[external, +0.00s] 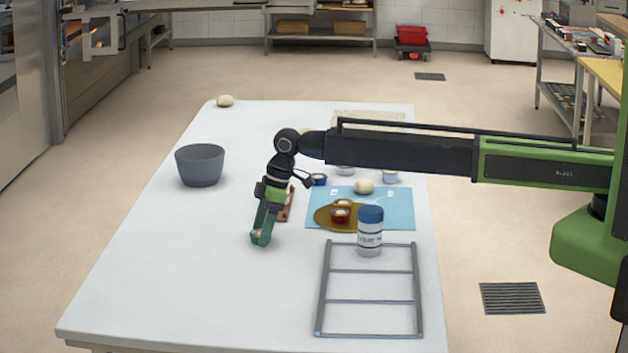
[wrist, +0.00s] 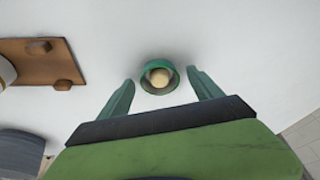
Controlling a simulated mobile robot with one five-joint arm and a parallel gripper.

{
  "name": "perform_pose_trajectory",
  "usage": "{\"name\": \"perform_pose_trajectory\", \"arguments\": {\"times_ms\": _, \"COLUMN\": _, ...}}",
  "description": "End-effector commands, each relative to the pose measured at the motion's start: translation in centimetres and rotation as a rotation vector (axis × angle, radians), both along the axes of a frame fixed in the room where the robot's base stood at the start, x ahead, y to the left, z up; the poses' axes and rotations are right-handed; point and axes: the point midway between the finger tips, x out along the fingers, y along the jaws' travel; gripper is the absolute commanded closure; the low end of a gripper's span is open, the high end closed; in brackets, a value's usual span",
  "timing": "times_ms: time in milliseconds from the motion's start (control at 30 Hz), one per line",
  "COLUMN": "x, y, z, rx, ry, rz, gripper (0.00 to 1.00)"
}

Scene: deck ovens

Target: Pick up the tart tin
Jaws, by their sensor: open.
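A small round green tin (wrist: 145,82) with a pale round filling stands on the white table in the wrist view. It looks like the tart tin. My gripper (wrist: 160,75) is open, with one green finger on each side of the tin and a gap to it on both sides. In the external view my gripper (external: 260,236) points down near the table's middle, and the tin is mostly hidden at its tips. Other small tins, a red one (external: 340,216) and a yellow one (external: 343,203), sit on a brown plate (external: 322,219); a blue one (external: 319,180) stands behind.
A brown board (wrist: 25,50) lies left of the tin in the wrist view. A grey bowl (external: 200,166) stands at the left. A blue-lidded jar (external: 370,238), a wire rack (external: 370,301) and a blue mat (external: 402,215) are at the right. The table's front left is clear.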

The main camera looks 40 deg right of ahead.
Motion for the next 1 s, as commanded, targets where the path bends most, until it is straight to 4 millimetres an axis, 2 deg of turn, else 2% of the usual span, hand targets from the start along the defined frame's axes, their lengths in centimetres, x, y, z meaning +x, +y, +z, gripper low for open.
{"name": "perform_pose_trajectory", "arguments": {"times_ms": 67, "x": 0.0, "y": 0.0, "z": 0.1, "rx": 0.0, "ry": 0.0, "rz": 0.0, "gripper": 0.26}}
{"name": "perform_pose_trajectory", "arguments": {"times_ms": 533, "x": 0.0, "y": 0.0, "z": 0.1, "rx": 0.0, "ry": 0.0, "rz": 0.0, "gripper": 0.88}}
{"name": "perform_pose_trajectory", "arguments": {"times_ms": 800, "x": 0.0, "y": 0.0, "z": 0.4, "rx": 0.0, "ry": 0.0, "rz": 0.0, "gripper": 0.9}}
{"name": "perform_pose_trajectory", "arguments": {"times_ms": 1000, "x": 0.0, "y": 0.0, "z": 3.3, "rx": 0.0, "ry": 0.0, "rz": 0.0, "gripper": 0.9}}
